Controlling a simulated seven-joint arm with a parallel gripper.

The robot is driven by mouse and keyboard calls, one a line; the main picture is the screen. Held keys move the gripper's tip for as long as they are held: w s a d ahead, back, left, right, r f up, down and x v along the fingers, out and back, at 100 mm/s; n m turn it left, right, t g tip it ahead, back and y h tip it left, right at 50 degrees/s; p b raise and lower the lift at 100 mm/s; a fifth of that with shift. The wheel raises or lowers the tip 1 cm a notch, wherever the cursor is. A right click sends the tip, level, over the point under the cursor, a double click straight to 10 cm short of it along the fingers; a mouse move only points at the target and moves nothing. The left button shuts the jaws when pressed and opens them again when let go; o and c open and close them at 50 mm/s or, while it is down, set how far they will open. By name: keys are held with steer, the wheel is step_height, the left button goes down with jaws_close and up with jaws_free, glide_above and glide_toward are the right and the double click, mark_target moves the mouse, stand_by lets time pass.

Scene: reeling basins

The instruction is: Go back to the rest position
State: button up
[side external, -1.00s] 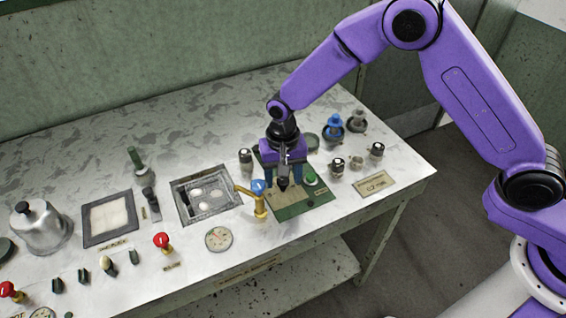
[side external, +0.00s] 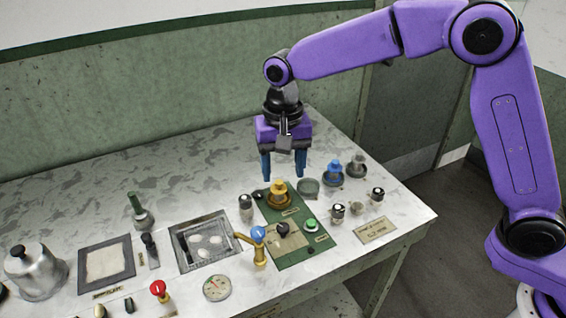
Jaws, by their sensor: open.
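My gripper (side external: 283,170) hangs above the back of the table, pointing down. Its two blue fingers are apart with nothing between them. It is clear of the table and above the back end of the green panel (side external: 290,263). The panel carries a yellow knob on a brown round base (side external: 279,193), a black-topped knob (side external: 282,229) and a green button (side external: 311,224).
A brass tap with a blue top (side external: 257,243) stands beside the metal basin (side external: 182,245) holding pale cocoons. Several small jars, a blue-topped piece (side external: 333,172) and a grey one (side external: 357,167) stand right of the panel. The table's back left is clear.

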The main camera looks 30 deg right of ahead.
steer(key=shift+r, duration=0.35)
stand_by(0.3)
steer(key=s+d+n, duration=0.7)
steer(key=s+d, duration=0.5)
steer(key=s, duration=0.3)
steer(key=s+d+n, duration=0.8)
steer(key=s+d, duration=0.4)
steer(key=s, duration=0.2)
steer(key=shift+s+d+n, duration=0.3)
steer(key=shift+s+d, duration=0.05)
